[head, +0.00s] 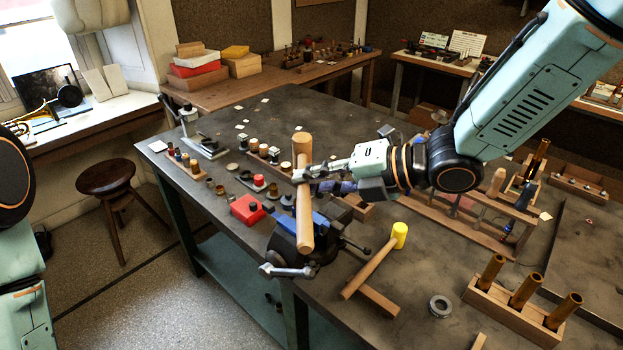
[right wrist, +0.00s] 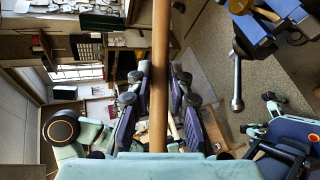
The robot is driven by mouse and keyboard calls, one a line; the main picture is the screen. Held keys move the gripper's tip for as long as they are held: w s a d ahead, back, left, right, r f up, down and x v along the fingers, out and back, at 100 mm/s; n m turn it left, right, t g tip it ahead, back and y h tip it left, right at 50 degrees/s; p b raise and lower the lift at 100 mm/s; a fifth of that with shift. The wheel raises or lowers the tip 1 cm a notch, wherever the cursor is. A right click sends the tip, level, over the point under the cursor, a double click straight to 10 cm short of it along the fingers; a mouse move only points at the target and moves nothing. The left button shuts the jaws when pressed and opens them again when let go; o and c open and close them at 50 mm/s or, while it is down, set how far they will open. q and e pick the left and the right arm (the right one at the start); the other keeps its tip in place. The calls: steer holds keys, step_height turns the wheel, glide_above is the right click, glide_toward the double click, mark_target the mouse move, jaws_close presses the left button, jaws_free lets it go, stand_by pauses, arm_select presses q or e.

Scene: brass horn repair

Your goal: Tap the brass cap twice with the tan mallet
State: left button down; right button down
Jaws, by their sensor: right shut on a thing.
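The tan mallet (head: 302,150) is held nearly upright in the head view, its head at the top and its handle pointing down. My right gripper (head: 302,176) is shut on the handle, just below the head. In the right wrist view the handle (right wrist: 160,75) runs between the fingers (right wrist: 158,105). The mallet hangs in front of the bench vise (head: 283,243). A brass-coloured round piece (right wrist: 241,6) shows by the vise's blue jaws in the right wrist view; I cannot tell for sure that it is the brass cap. The mallet hides part of the vise in the head view.
A yellow-headed mallet (head: 399,235) lies right of the vise on the dark workbench (head: 400,320). A wooden block with brass tubes (head: 525,290) and a metal ring (head: 440,306) are at the right. A red box (head: 246,209) and several small parts lie left of the vise.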

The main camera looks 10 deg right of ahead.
steer(key=shift+s+a+f+b, duration=0.1)
steer(key=shift+a+f+b, duration=0.3)
steer(key=shift+f+b, duration=0.3)
step_height(320, 180, down, 4)
steer(key=b, duration=0.3)
steer(key=shift+b, duration=0.3)
steer(key=shift+d, duration=0.25)
steer(key=shift+a, duration=0.2)
steer(key=shift+w+d, duration=0.2)
steer(key=shift+d, duration=0.05)
steer(key=shift+s+a, duration=0.1)
